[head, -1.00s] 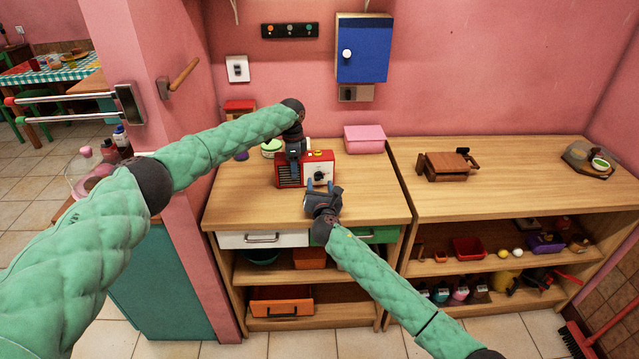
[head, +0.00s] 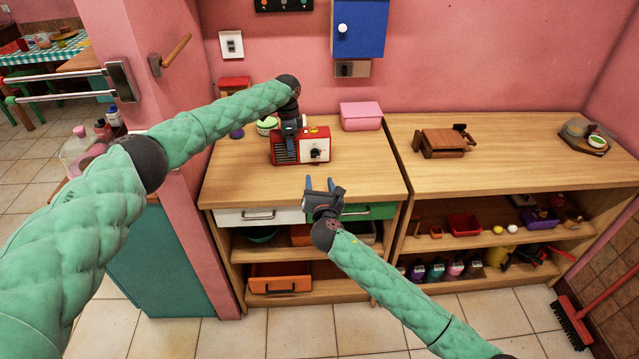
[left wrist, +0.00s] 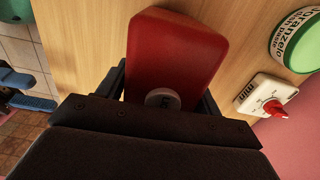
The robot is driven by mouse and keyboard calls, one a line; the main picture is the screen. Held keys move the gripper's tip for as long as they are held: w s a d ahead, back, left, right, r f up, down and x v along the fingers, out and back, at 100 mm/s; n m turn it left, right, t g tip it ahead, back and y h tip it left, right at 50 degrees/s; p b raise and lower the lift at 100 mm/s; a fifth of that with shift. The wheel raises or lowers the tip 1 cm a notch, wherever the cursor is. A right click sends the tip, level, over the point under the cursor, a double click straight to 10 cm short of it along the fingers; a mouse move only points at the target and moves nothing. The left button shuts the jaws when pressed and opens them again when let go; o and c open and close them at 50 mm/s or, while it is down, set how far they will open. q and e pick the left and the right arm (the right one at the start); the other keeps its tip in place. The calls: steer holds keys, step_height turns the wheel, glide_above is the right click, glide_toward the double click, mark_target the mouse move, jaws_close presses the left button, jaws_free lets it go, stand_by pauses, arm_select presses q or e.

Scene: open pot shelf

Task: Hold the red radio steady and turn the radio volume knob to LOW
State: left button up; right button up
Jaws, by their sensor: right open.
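The red radio (head: 301,147) stands on the left wooden counter, its front with a white panel facing me. A small dark volume knob (head: 316,153) shows on that panel; its setting is too small to read. My left gripper (head: 290,134) comes down from above onto the radio's left part. In the left wrist view its fingers lie along both sides of the red radio (left wrist: 175,55), closed on it. My right gripper (head: 320,183) is open and empty, in front of the radio near the counter's front edge, apart from the knob. Its blue fingers also show in the left wrist view (left wrist: 32,101).
A green and white tin (head: 267,126) stands behind the radio at left. A white dial with a red pointer (left wrist: 266,98) shows in the left wrist view. A pink box (head: 361,117) stands to the right. The counter right of the radio is clear.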

arm_select(q)
steer(key=o, duration=0.3)
steer(key=shift+r, duration=0.1)
step_height(320, 180, up, 12)
steer(key=shift+f, duration=0.15)
stand_by(0.3)
